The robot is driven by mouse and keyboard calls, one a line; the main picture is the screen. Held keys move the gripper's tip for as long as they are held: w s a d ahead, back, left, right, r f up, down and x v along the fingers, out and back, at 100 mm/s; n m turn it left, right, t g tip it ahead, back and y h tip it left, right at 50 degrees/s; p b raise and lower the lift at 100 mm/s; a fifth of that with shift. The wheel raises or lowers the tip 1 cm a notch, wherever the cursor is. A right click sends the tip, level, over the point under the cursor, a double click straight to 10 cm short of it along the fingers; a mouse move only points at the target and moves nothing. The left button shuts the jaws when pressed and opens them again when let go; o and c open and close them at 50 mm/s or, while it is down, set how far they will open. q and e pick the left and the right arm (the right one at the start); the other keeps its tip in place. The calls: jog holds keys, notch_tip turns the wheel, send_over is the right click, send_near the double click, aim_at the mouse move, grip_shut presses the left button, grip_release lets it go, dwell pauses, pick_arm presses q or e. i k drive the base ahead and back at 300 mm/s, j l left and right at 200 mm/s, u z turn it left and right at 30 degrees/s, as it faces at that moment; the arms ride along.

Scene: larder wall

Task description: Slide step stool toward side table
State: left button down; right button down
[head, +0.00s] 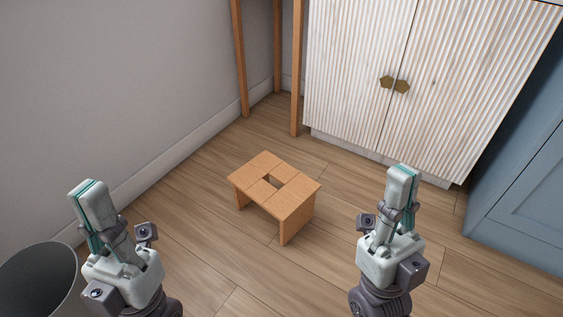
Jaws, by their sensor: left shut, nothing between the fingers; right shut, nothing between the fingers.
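The step stool (298,197) is a small orange-brown wooden stool with a slot in its top. It stands upright on the floor in the middle of the head view. The side table (297,70) shows only as tall wooden legs at the top, beyond the stool, near the wall corner; its top is out of view. My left gripper (88,186) is shut and empty, to the left of the stool. My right gripper (404,170) is shut and empty, to the right of the stool. Neither gripper appears to touch the stool.
A white ribbed cabinet (350,70) with brass knobs stands at the back right. A blue-grey cabinet (520,190) is at the right edge. A grey bin (40,285) is at lower left by the wall. Bare wood floor (215,150) lies between stool and table legs.

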aim_at(293, 205)
jog(key=i+l+u, duration=0.1)
jog(key=u, duration=0.3)
jog(key=i+l+u, duration=0.1)
jog(key=u, duration=0.25)
jog(key=l+u, duration=0.25)
jog(key=u, duration=0.15)
jog(key=i+l+u, duration=0.15)
jog(key=l, duration=0.5)
jog(key=i+l+u, duration=0.1)
jog(key=l, duration=0.5)
jog(key=i+l+u, duration=0.15)
jog(key=l, duration=0.5)
jog(key=l+u, duration=0.1)
jog(key=l, duration=0.55)
jog(key=i, duration=0.05)
